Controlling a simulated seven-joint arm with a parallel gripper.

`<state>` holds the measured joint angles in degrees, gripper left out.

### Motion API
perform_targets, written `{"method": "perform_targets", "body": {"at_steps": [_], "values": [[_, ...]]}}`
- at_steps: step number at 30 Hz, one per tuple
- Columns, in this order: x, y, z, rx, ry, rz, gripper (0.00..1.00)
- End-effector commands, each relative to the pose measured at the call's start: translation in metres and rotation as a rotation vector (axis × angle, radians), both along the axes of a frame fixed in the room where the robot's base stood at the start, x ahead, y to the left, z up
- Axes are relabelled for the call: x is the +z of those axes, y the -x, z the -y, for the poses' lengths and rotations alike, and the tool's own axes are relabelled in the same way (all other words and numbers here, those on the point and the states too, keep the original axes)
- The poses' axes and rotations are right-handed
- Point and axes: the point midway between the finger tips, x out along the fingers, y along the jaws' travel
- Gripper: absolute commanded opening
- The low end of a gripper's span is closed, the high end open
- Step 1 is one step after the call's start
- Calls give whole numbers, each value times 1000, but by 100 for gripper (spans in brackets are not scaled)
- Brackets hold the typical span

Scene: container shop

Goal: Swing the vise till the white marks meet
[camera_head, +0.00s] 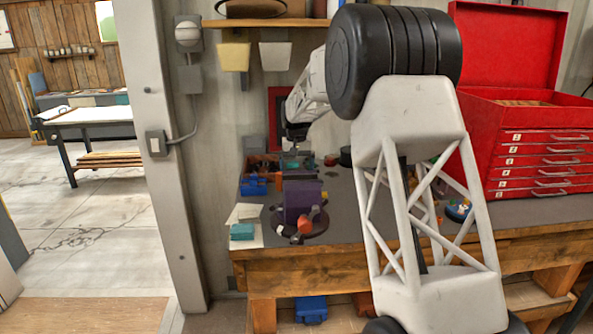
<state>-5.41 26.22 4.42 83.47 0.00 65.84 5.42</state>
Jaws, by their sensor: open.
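The vise (303,202) shows as a purple block on a dark round base on the workbench. My gripper (296,138) is small and dark at the end of my pale arm. In the picture it is above the vise and apart from it, with its jaws open and nothing visible in them. My large arm links fill the centre right and hide part of the bench.
The wooden workbench (330,258) holds blue bins (254,187), papers with a teal block (242,231), and small coloured items behind my arm. A red tool chest (545,165) stands at the right. A grey post (160,90) stands left of the bench, with open floor beyond.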

Motion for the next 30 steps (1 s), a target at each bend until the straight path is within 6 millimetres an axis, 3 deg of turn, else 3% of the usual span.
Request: {"method": "perform_targets", "body": {"at_steps": [6,17,30], "values": [[-17,0,0,0,0,-1,100],[-19,0,0,0,0,-1,100],[-19,0,0,0,0,0,34]]}}
